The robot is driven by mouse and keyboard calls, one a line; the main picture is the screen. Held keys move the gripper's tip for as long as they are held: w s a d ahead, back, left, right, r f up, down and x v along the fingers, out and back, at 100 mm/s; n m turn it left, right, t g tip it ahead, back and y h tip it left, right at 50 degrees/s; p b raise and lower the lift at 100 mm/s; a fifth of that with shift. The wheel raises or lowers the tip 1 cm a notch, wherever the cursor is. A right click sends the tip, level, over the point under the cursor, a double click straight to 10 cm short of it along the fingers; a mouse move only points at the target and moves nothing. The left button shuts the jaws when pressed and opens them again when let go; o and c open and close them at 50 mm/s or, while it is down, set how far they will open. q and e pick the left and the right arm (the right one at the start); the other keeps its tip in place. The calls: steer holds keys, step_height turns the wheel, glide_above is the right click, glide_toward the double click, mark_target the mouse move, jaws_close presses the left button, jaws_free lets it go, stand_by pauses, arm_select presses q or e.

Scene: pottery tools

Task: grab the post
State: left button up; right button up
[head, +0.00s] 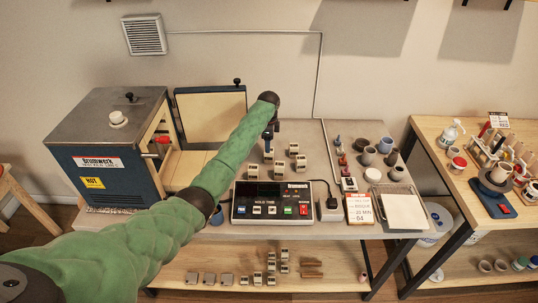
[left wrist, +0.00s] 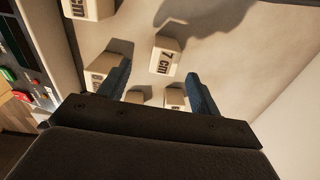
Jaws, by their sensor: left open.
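Several small beige posts stand on the worktable behind the control box. In the head view they include a front left post (head: 252,172), a front right post (head: 279,171) and a back right post (head: 294,149). My left gripper (head: 268,138) is above this group, pointing down, open and empty. In the left wrist view a post marked "7 cm" (left wrist: 166,56) lies ahead, between the lines of the two open fingers of my left gripper (left wrist: 157,72). Other posts, such as one at the top left (left wrist: 90,8), surround it; some are partly hidden by the fingers and the gripper body. My right gripper is not in view.
The control box (head: 272,202) stands in front of the posts. The kiln (head: 110,150) with its open door (head: 212,115) is at the left. Cups (head: 369,155) and a tray (head: 403,212) are at the right. More blocks (head: 278,262) lie on the lower shelf.

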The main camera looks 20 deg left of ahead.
mark_target(269, 155)
arm_select(q)
step_height(269, 155, down, 2)
steer(key=shift+f, duration=0.25)
steer(key=shift+w+f, duration=0.15)
steer(key=shift+f, duration=0.35)
steer(key=f+b, duration=0.3)
steer(key=shift+w+f+b, duration=0.25)
steer(key=shift+b, duration=0.1)
steer(key=shift+f, duration=0.25)
steer(key=c, duration=1.1)
steer(key=shift+c, duration=0.3)
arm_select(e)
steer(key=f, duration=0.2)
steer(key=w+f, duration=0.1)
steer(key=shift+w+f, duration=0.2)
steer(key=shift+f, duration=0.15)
